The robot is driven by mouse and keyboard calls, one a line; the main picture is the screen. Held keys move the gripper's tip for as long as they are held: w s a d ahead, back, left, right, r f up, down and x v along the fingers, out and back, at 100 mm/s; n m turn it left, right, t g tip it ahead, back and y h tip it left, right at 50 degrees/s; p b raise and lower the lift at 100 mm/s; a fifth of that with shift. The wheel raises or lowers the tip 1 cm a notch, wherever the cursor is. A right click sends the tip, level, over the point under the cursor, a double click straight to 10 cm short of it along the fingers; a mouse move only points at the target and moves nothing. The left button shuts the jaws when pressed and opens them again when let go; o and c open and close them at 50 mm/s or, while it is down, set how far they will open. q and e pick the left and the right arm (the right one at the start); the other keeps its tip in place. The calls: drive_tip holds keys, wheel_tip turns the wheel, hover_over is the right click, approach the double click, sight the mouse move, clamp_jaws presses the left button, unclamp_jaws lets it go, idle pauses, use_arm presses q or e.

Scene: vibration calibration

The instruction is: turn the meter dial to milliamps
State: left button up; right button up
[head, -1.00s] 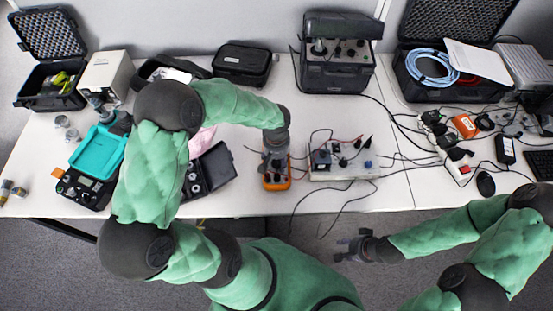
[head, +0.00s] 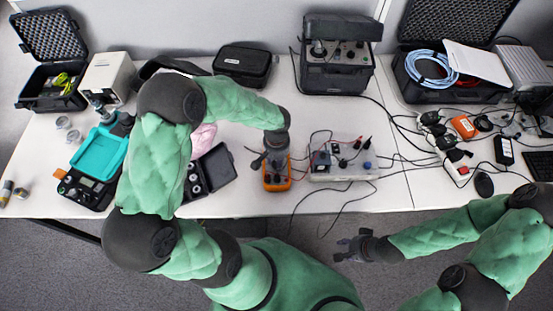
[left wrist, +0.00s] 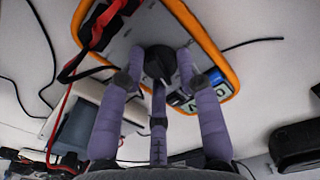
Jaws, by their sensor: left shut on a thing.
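The orange-edged meter (head: 277,186) lies on the table in front of my left arm. In the left wrist view the meter's orange rim (left wrist: 213,45) frames a grey face, with a black dial (left wrist: 159,64) and a partly covered display (left wrist: 217,84). My left gripper (head: 274,160) is over the meter, with its purple fingers (left wrist: 160,70) closed around the dial. The dial's pointer and markings are too small to read. My right gripper (head: 354,246) is empty, with its fingers spread, in front of the table edge.
Red and black leads run from the meter to a grey box (head: 343,174) on its right. An open black case (head: 217,168) lies close on the left. A large black instrument (head: 337,70) stands behind. Loose cables hang over the front edge.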

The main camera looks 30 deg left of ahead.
use_arm(q)
drive_tip(key=shift+m+p, duration=0.55)
drive_tip(key=shift+m, duration=1.65)
drive_tip(key=o, duration=1.2)
drive_tip(key=shift+c, duration=0.2)
drive_tip(key=shift+r, duration=0.1)
wheel_tip(320, 180, up, 12)
